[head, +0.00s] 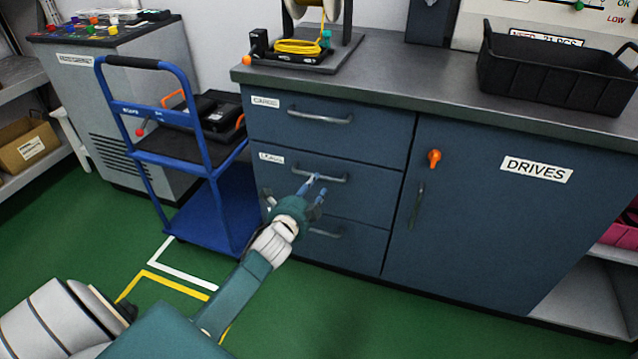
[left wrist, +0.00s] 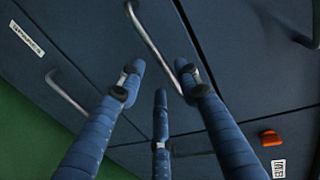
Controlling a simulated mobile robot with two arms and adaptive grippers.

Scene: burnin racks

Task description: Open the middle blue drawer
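The middle blue drawer (head: 368,182) is flush with the cabinet front, between an upper and a lower drawer. Its silver bar handle (head: 335,179) is partly covered by my left gripper (head: 314,187) in the head view. My left gripper's blue fingers are spread apart at this handle. In the left wrist view the handle (left wrist: 149,38) runs between the fingertips (left wrist: 162,75) of the open gripper. I cannot tell whether any finger touches it. The lower drawer's handle (left wrist: 66,92) lies to the left there. My right gripper is out of view.
A blue cart (head: 226,207) stands just left of the drawers. The DRIVES door (head: 500,220) with an orange knob (head: 434,158) is to the right. Green floor in front is clear.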

